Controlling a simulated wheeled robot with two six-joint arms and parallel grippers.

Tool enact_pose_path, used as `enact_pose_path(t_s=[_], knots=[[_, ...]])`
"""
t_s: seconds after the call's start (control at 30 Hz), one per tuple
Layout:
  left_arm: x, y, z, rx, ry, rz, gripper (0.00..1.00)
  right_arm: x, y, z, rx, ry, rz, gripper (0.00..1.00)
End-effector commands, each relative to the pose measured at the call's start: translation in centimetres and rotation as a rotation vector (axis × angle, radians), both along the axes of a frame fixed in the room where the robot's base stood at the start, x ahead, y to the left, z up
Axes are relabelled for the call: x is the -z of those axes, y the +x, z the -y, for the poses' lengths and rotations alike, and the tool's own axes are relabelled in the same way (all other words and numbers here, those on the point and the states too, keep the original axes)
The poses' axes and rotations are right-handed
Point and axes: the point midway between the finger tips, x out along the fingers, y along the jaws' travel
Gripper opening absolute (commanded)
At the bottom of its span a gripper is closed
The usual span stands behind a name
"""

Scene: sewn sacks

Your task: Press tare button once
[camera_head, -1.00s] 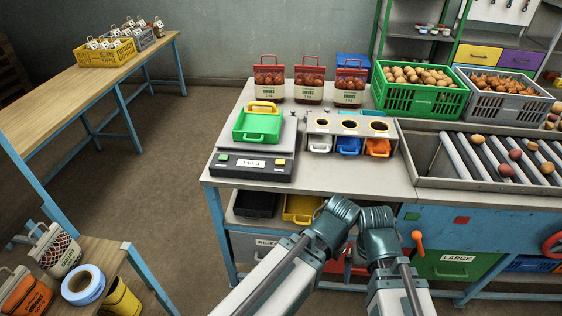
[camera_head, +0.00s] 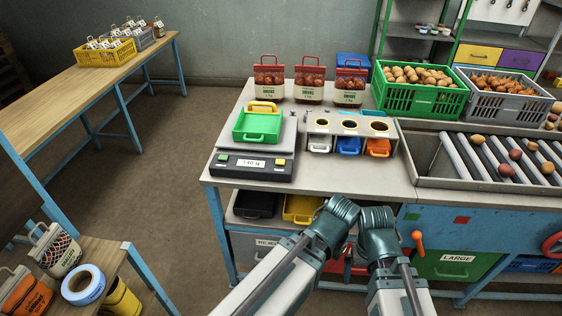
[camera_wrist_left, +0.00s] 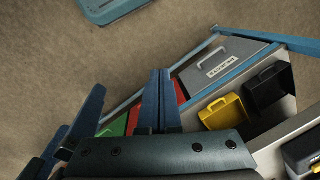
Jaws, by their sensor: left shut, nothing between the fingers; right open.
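The scale (camera_head: 226,172) stands at the left end of the bench, with a dark front panel. Which is the tare button I cannot read. A green tray (camera_head: 257,137) sits on the scale plate. My left gripper (camera_wrist_left: 160,95) is shut and empty in the left wrist view, in front of the bench and away from the scale. My right gripper (camera_wrist_left: 68,132) shows partly at the lower left there, fingers apart.
Three red-topped sacks (camera_head: 309,78) stand behind the scale. A block with round holes (camera_head: 349,125) and small coloured bins stands right of it. A roller tray (camera_head: 428,180) fills the bench's right side. Drawers and bins (camera_wrist_left: 228,110) lie under the bench.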

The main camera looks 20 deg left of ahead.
Motion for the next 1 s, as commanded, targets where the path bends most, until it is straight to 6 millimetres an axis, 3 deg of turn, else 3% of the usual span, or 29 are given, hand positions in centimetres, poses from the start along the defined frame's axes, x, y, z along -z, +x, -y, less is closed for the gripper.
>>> enact_pose_path(t_s=[0.17,0.37,0.5,0.7,0.8,1.0], knots=[[-1.2,2.9,-0.5,-0.068,-0.05,0.05,0.0,-1.3,0.0,0.0,0.0,0.0,0.0,1.0],[-4.2,10.8,-3.0,-0.273,-0.19,0.208,0.0,-3.9,0.0,0.0,-0.001,0.0,0.0,1.0],[-6.7,16.2,-6.0,-0.428,-0.284,0.33,0.0,-5.6,0.0,0.0,-0.001,0.0,0.0,1.0],[-10.5,22.7,-11.6,-0.635,-0.4,0.496,0.0,-7.7,0.0,0.0,-0.001,0.0,0.0,1.0],[-12.4,25.2,-14.7,-0.727,-0.448,0.574,0.0,-8.6,0.0,0.0,-0.002,0.0,0.0,1.0],[-15.3,28.5,-19.8,-0.866,-0.516,0.693,0.0,-9.8,0.0,0.0,-0.002,0.0,0.0,1.0]])
